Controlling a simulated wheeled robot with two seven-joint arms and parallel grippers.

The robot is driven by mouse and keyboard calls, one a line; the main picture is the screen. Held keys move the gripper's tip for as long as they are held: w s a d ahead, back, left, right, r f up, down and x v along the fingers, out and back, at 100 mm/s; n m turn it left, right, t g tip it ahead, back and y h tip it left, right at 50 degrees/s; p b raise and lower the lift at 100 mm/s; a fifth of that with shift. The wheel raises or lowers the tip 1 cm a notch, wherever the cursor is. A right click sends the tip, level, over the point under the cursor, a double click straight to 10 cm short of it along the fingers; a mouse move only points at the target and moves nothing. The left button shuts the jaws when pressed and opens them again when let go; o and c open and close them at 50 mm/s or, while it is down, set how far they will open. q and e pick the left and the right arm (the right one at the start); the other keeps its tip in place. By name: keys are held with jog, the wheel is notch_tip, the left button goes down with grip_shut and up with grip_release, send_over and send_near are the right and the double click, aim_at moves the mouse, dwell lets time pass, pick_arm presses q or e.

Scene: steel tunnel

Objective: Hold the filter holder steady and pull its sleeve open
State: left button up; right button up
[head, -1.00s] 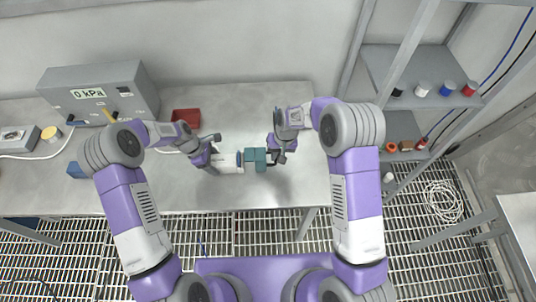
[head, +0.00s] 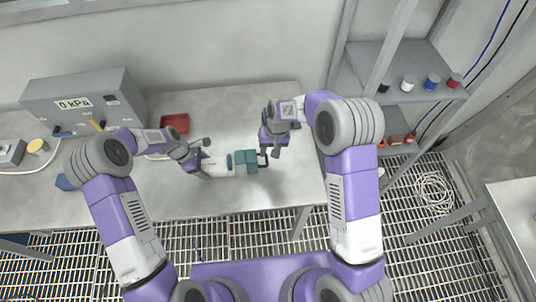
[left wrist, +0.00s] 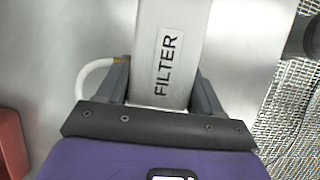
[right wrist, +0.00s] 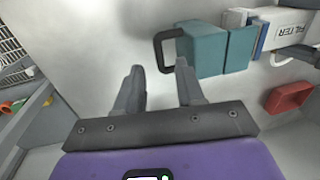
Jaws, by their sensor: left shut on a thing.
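The filter holder is a white body labelled FILTER (head: 218,167) with a blue ring and a teal sleeve (head: 246,161) at its right end. It lies level over the bench. My left gripper (head: 205,163) is shut on the white body, which fills the space between the fingers in the left wrist view (left wrist: 172,50). The teal sleeve (right wrist: 203,50) has a dark loop handle (right wrist: 160,50) on its end. My right gripper (right wrist: 157,72) is open and empty, apart from the handle. In the head view my right gripper (head: 270,143) is just behind the handle.
A grey pressure box (head: 85,102) reading 0 kPa stands at the bench's left. A red tray (head: 175,123) lies behind the holder. A shelf rack (head: 400,65) with small coloured containers stands to the right. The bench right of the handle is clear.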

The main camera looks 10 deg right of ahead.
notch_tip(320, 180, up, 8)
jog(key=d, duration=0.1)
jog(key=shift+d, duration=0.2)
jog(key=shift+r, duration=0.1)
pick_arm(q)
jog(key=o, duration=1.2)
jog(key=shift+d, duration=0.1)
jog(key=shift+o, duration=0.2)
jog(key=v, duration=1.2)
